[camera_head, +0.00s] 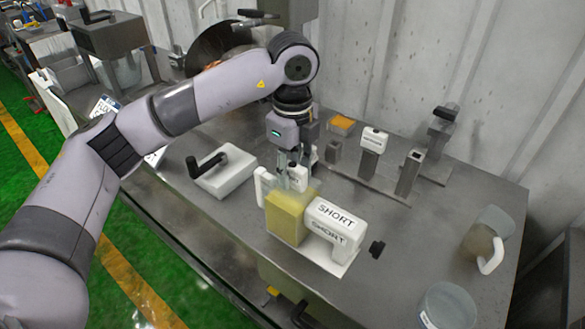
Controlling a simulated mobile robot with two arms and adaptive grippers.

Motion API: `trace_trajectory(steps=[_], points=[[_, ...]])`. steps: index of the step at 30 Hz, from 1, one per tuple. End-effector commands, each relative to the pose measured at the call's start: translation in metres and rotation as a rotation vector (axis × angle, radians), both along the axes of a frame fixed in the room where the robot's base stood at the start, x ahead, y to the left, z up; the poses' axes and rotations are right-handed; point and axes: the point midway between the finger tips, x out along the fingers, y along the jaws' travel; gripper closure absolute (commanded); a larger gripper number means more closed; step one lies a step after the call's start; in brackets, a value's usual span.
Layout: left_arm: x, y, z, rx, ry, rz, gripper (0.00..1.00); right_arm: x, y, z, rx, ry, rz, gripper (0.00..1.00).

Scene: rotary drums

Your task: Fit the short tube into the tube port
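My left gripper (291,181) points down just above and at the back of this box. Small pale and clear parts show around its fingertips. They are too small to tell whether a tube is among them or whether the fingers are shut on it. I cannot make out the short tube or the tube port for certain. My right gripper is not in view.
A white block with a black crank handle (208,163) lies left of the gripper. Grey posts, one with a white labelled cap (374,140), stand behind to the right. A clear jar (447,306) and a tilted jug (483,247) are at right.

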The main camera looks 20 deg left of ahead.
Motion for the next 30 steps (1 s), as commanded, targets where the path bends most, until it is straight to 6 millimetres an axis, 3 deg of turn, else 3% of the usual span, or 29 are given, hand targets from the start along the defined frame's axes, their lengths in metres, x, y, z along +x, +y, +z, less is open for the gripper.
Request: trace_trajectory(steps=[14,25,30], points=[[0.0,0.0,0.008,-0.002,-0.002,0.0,0.59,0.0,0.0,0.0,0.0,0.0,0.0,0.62],[0.001,0.0,0.083,0.0,-0.005,0.001,0.59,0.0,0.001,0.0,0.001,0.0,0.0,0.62],[0.001,0.0,0.108,0.001,-0.004,0.0,0.59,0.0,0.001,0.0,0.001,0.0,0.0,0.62]])
